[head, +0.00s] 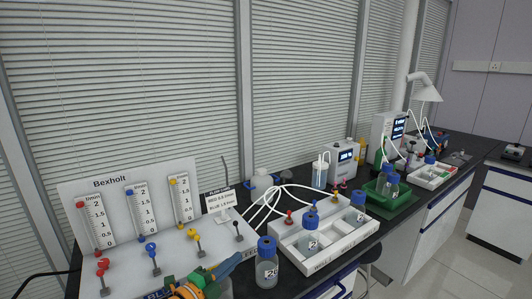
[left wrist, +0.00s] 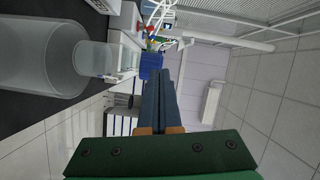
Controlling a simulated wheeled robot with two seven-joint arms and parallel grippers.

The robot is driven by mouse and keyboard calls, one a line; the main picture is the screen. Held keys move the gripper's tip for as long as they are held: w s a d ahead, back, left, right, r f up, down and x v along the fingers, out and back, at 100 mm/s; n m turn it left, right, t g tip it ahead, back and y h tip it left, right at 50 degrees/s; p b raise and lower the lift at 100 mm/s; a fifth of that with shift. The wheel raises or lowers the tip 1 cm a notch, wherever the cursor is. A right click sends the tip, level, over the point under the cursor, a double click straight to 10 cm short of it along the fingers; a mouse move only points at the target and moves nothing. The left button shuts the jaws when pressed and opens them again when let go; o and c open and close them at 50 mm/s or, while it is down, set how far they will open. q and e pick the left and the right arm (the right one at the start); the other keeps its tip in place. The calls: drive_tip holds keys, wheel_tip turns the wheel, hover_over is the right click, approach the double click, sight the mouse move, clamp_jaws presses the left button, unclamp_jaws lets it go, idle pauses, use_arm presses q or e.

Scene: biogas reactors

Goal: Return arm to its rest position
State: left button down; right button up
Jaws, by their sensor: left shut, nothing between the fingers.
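My left gripper (head: 236,259) comes in at the bottom of the head view, its blue fingers pointing right towards a blue-capped bottle (head: 266,272) on the black bench. Its fingers (left wrist: 166,75) are closed together and empty in the left wrist view. Whether the fingertips touch the bottle cannot be told from the head view. My right gripper is in neither view.
The Bexholt flowmeter panel (head: 125,187) stands left, with coloured valve levers (head: 152,249) along its front. A white rack (head: 345,238) of blue-capped bottles stands right of the gripper. A green tray (head: 391,199) and instruments stand farther back.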

use_arm(q)
drive_tip(key=s+a+f+n+y, duration=0.3)
drive_tip(key=s+n, duration=0.1)
drive_tip(key=n, duration=0.1)
drive_tip(key=s+a+f+n+g+y, duration=0.1)
drive_tip(key=s+a+f+n+y, duration=0.2)
drive_tip(key=n, duration=0.3)
drive_tip(key=s+a+f+n+y, duration=0.3)
drive_tip(key=s+n+y, duration=0.2)
drive_tip(key=shift+a+f+n+g, duration=0.15)
drive_tip(key=shift+a+n+g, duration=0.05)
drive_tip(key=shift+n+g, duration=0.1)
drive_tip(key=s+d+f+n+g+h, duration=0.15)
drive_tip(key=s+g, duration=0.35)
drive_tip(key=s, duration=0.6)
drive_tip(key=s+a+f+n+g, duration=0.1)
drive_tip(key=s+f+n+g, duration=0.2)
drive_tip(key=s, duration=0.8)
wheel_tip(320, 180, down, 17)
drive_tip(key=s+g, duration=0.2)
drive_tip(key=s, duration=0.1)
drive_tip(key=s+a+f+m+g, duration=0.1)
drive_tip(key=s+f, duration=0.9)
drive_tip(key=s, duration=0.1)
drive_tip(key=shift+s+a+f+g, duration=0.15)
drive_tip(key=shift+s+a+g, duration=0.15)
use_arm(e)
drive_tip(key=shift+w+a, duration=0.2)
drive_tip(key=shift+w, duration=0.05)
